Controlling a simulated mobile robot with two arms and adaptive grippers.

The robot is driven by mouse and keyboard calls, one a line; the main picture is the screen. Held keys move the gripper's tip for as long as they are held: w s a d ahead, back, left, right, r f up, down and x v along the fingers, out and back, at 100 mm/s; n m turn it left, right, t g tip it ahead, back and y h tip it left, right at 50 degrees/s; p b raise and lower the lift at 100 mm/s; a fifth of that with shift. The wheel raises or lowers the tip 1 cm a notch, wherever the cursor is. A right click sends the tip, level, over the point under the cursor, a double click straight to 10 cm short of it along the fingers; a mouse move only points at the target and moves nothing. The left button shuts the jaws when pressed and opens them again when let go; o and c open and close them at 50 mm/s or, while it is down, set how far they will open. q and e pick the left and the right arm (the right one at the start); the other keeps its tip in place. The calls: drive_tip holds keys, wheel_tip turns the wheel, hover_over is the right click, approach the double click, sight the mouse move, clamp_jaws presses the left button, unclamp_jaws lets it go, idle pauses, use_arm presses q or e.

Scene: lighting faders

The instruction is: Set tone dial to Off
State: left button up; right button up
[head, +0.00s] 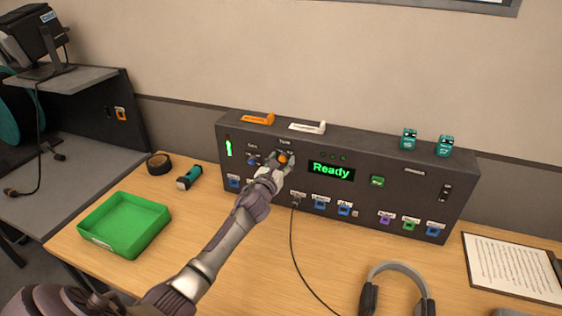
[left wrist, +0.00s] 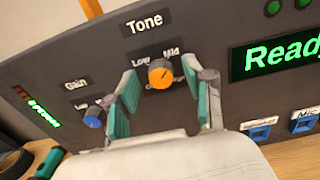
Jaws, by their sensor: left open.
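The tone dial (left wrist: 161,74) is an orange knob under the "Tone" label in the left wrist view, with "Low" and "Mid" marked above it. Its lower markings are partly hidden by the knob, so I cannot read them all. The dark line on the knob slants to the upper right, toward "Mid". My left gripper (left wrist: 163,95) is open, with one teal-padded finger on each side of the knob and gaps showing. In the head view the orange knob (head: 282,158) shows between the fingers of my left gripper (head: 277,165). My right gripper is not in view.
The dark console (head: 400,191) stands on the wooden table. A blue gain knob (left wrist: 94,117) sits close left of the left finger. The lit "Ready" display (head: 331,171) is to the right. A green tray (head: 103,247) and headphones (head: 395,272) lie in front.

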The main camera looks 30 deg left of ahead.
use_arm(q)
drive_tip(key=c, duration=0.6)
clamp_jaws()
